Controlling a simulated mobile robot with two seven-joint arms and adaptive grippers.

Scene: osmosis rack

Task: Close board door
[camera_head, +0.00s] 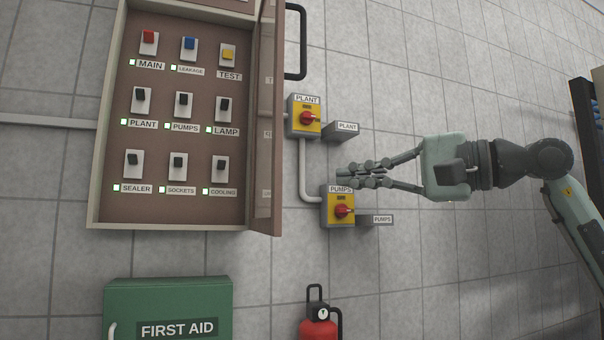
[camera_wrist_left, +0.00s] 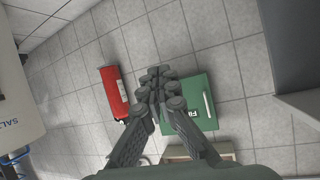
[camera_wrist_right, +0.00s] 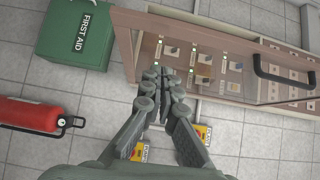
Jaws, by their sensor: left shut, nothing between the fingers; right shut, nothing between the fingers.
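The board (camera_head: 97,150) is a brown wall cabinet with rows of labelled switches. Its door (camera_head: 264,215) stands open, swung out from the right side and seen nearly edge-on in the head view. A black bar handle (camera_head: 302,42) is on the door, and the clear door panel and handle (camera_wrist_right: 286,78) also show in the right wrist view. My right gripper (camera_head: 342,175) is shut and empty, to the right of the door and apart from it, in front of the wall near the PUMPS switch. My left gripper (camera_wrist_left: 154,82) is shut and empty; the head view does not show it.
Yellow PLANT (camera_head: 304,117) and PUMPS (camera_head: 340,207) isolator switches with red knobs are on the wall right of the board. A green first aid box (camera_head: 168,300) is below the board, with a red fire extinguisher (camera_head: 318,329) to its right.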

